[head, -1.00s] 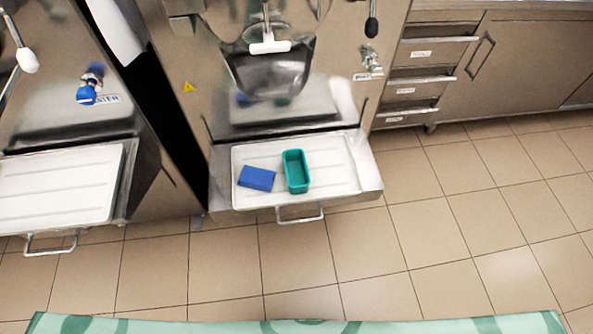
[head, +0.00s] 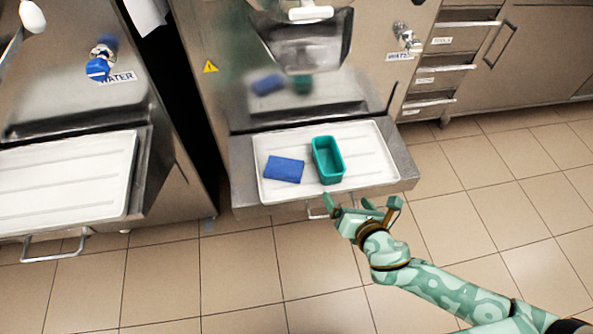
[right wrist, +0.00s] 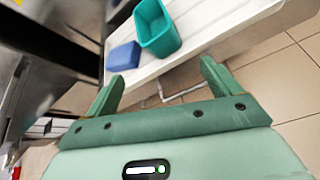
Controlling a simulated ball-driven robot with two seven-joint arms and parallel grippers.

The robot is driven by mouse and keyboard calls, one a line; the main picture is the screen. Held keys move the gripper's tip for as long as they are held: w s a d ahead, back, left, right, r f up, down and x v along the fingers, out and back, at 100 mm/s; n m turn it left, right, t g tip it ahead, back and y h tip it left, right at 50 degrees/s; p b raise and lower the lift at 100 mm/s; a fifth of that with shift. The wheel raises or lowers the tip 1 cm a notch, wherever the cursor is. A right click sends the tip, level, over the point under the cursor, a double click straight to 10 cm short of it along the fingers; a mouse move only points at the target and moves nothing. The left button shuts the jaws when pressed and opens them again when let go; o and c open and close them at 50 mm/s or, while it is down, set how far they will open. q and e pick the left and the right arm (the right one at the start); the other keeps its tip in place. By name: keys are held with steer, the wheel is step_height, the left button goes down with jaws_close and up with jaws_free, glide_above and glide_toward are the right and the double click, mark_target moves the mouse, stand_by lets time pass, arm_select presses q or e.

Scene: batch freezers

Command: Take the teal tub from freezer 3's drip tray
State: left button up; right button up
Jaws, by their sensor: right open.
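The teal tub (head: 328,161) is an open, empty-looking rectangular container standing upright on the white drip tray (head: 372,158) of the middle freezer. It also shows in the right wrist view (right wrist: 157,29), ahead of my fingers. My right gripper (head: 362,202) is open and empty at the tray's front edge, close to the tray handle, apart from the tub and nearer to me. Its two fingers show spread in the right wrist view (right wrist: 160,82). My left gripper is in no view.
A blue block or cloth (head: 284,169) lies on the tray just left of the tub. The tray's handle (head: 322,207) sticks out in front. Another freezer with an empty white tray (head: 65,180) stands at left. Drawers (head: 440,65) stand at right. The tiled floor (head: 240,275) is clear.

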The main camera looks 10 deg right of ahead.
mark_target(335, 175)
steer(key=w+n+b, duration=0.1)
steer(key=w, duration=0.2)
steer(key=w+f+n+b, duration=0.1)
steer(key=w+b, duration=0.1)
steer(key=w, duration=0.1)
steer(key=w+n+b, duration=0.2)
steer(key=w, duration=0.2)
steer(key=shift+a+f+t+h, duration=0.3)
steer(key=shift+a+t, duration=0.1)
steer(key=b+x, duration=0.3)
steer(key=x, duration=0.2)
steer(key=shift+w+d+b, duration=0.1)
steer(key=shift+w+b, duration=0.1)
steer(key=shift+b, duration=0.2)
steer(key=shift+w, duration=0.3)
steer(key=shift+r, duration=0.3)
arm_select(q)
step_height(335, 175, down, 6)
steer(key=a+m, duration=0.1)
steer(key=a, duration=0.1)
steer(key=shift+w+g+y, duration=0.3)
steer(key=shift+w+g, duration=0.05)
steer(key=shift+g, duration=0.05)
arm_select(e)
steer(key=c, duration=1.1)
